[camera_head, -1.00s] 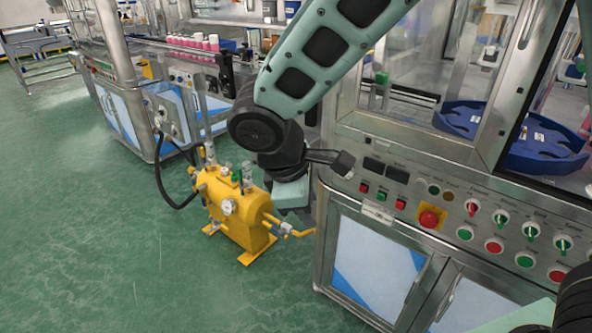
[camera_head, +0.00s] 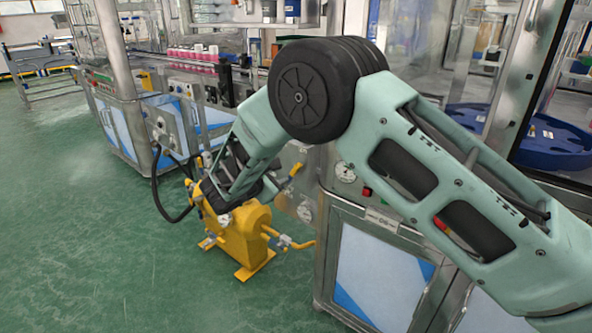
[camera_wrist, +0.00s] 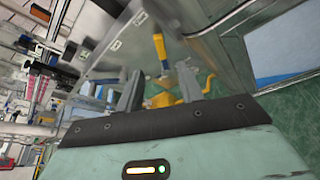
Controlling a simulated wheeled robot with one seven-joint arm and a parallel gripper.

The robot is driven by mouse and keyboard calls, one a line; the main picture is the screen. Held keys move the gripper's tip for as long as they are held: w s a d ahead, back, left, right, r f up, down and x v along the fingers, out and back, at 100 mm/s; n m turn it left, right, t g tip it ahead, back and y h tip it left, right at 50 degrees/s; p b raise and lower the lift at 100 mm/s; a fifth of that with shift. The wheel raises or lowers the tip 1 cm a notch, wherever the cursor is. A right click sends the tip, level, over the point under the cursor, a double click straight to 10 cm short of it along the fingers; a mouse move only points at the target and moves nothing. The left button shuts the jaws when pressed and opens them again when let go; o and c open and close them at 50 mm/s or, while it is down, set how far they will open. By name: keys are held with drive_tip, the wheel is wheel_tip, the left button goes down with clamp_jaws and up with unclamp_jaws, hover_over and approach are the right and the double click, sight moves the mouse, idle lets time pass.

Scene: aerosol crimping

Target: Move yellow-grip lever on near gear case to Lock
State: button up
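The yellow-grip lever (camera_head: 295,171) shows in the head view at the left side of the near machine cabinet, just right of my forearm. In the wrist view the lever (camera_wrist: 159,47) has a yellow grip and a dark lower end, and stands out beyond the fingers. My gripper (camera_wrist: 160,86) is open and empty in the wrist view, its two grey fingers apart with the lever past the gap between them. In the head view my gripper is largely hidden by my arm. The lever's case and any Lock marking are not readable.
A yellow tank (camera_head: 245,240) with pipes and gauges stands on the green floor below. The cabinet (camera_head: 365,265) with blue-and-white doors is to the right. A black hose (camera_head: 157,190) hangs at the left machine. Green floor is clear at the lower left.

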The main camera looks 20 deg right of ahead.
sight(295, 169)
drive_tip(key=x, duration=1.2)
drive_tip(key=shift+w+d+f+p, duration=0.2)
drive_tip(key=shift+w+d+p, duration=0.05)
drive_tip(key=shift+p, duration=0.05)
clamp_jaws()
